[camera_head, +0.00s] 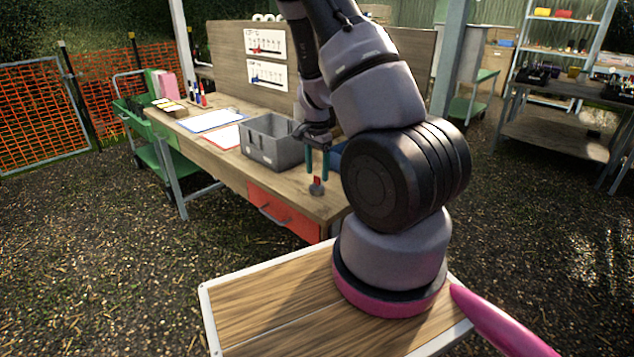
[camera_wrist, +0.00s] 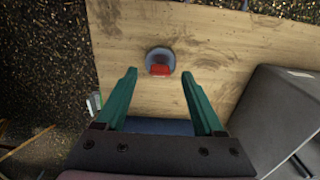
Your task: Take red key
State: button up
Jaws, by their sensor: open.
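The red key (camera_head: 317,180) is at the near right end of the wooden workbench, on or beside a small round grey piece (camera_head: 316,189). In the wrist view the red key (camera_wrist: 160,70) lies over the lower part of the round grey piece (camera_wrist: 160,58). My gripper (camera_head: 317,172) is open, its two green fingers pointing down over that end of the bench. In the wrist view my gripper (camera_wrist: 157,75) has its fingers apart to the left and right of the key, with nothing between them touching. How far the fingertips are above the bench is hard to tell.
A grey open bin (camera_head: 272,145) stands on the workbench (camera_head: 215,157) left of my gripper; its wall (camera_wrist: 275,110) is close right of the fingers in the wrist view. Clipboards (camera_head: 212,120) lie farther back. A red drawer (camera_head: 280,211) is below. The bench edge is close to the key.

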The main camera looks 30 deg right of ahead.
aim_at(317, 176)
jog(key=shift+f, duration=1.5)
grip_shut()
